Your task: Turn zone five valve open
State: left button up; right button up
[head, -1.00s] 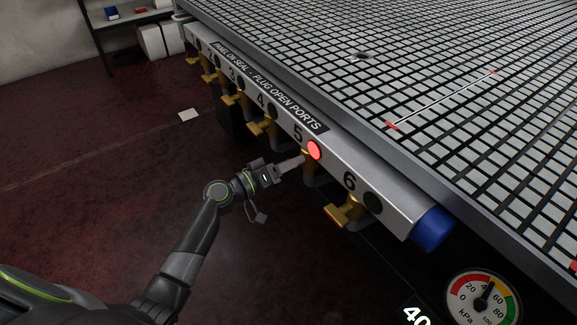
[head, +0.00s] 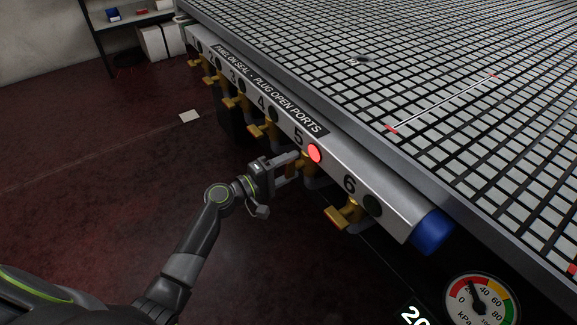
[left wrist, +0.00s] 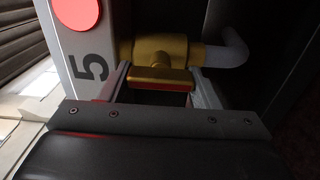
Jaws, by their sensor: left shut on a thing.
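The zone five valve is a brass valve (head: 311,172) under the rail, below the number 5 and a lit red lamp (head: 315,153). My left gripper (head: 294,168) is at this valve. In the left wrist view its two fingers (left wrist: 160,88) stand on either side of the flat brass handle (left wrist: 160,76), and it is shut on the handle. The brass valve body (left wrist: 160,48) and a grey bent pipe (left wrist: 228,50) show behind it. The red lamp (left wrist: 77,10) is at the upper left there. My right gripper is not in view.
The zone six valve (head: 345,214) hangs close on the right, its lamp (head: 372,205) dark. The zone four valve (head: 262,128) and others line the rail to the left. A pressure gauge (head: 482,303) is at lower right. The floor left of the rail is mostly clear.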

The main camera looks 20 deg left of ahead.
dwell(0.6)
pick_arm(q)
jog(key=o, duration=1)
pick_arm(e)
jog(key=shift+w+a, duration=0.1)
pick_arm(q)
jog(key=b+v, duration=0.2)
jog(key=v, duration=1.5)
jog(key=shift+s+a, duration=0.15)
jog(key=shift+s, duration=0.05)
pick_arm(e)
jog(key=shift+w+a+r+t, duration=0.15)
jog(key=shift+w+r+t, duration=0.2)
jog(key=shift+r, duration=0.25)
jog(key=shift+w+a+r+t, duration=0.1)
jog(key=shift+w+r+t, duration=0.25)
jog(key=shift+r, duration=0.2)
pick_arm(q)
jog(key=shift+f, duration=0.1)
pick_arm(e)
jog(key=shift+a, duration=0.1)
